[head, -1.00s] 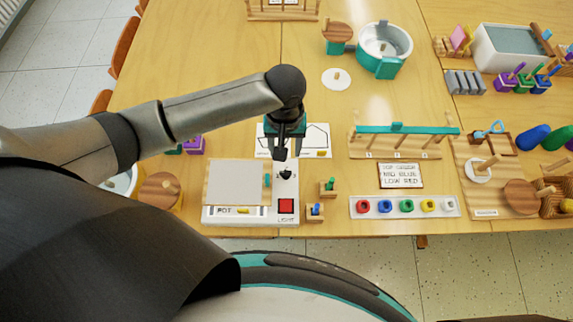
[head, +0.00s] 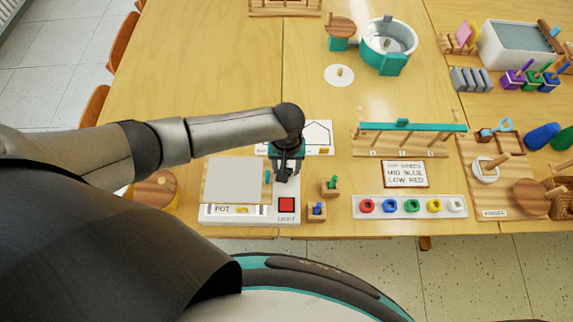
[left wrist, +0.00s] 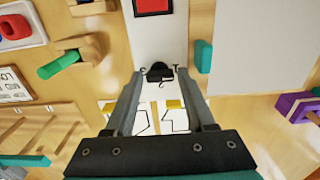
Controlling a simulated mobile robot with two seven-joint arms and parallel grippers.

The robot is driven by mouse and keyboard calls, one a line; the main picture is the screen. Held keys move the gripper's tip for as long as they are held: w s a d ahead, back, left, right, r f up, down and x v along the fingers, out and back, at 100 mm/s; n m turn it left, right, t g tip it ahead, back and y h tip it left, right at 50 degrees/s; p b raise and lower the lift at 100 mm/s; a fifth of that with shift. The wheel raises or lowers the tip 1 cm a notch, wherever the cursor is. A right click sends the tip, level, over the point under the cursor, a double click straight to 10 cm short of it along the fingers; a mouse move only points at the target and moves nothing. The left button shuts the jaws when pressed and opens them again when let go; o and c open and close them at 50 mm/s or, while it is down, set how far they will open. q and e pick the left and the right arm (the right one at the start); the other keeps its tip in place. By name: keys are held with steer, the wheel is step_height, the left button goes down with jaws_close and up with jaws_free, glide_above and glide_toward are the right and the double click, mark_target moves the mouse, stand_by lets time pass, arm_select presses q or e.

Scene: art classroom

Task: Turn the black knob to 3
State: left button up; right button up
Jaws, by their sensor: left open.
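The black knob (left wrist: 160,72) sits on a white panel strip (left wrist: 160,45) in the left wrist view, with small dark marks around it, too small to read surely. My left gripper (left wrist: 162,80) is open, with one finger on each side of the knob and white panel visible between. I cannot tell whether the fingers touch it. In the head view my left gripper (head: 286,174) points down over the panel (head: 250,218) and hides the knob. My right gripper is not in view.
A red button (head: 286,204) is just in front of the knob, and a teal handle (head: 267,177) is to its left beside a grey plate (head: 233,182). Small wooden blocks with green (head: 331,183) and blue (head: 317,209) pegs stand right of the panel.

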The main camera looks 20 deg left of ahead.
arm_select(q)
steer(key=shift+c, duration=0.3)
jaws_close()
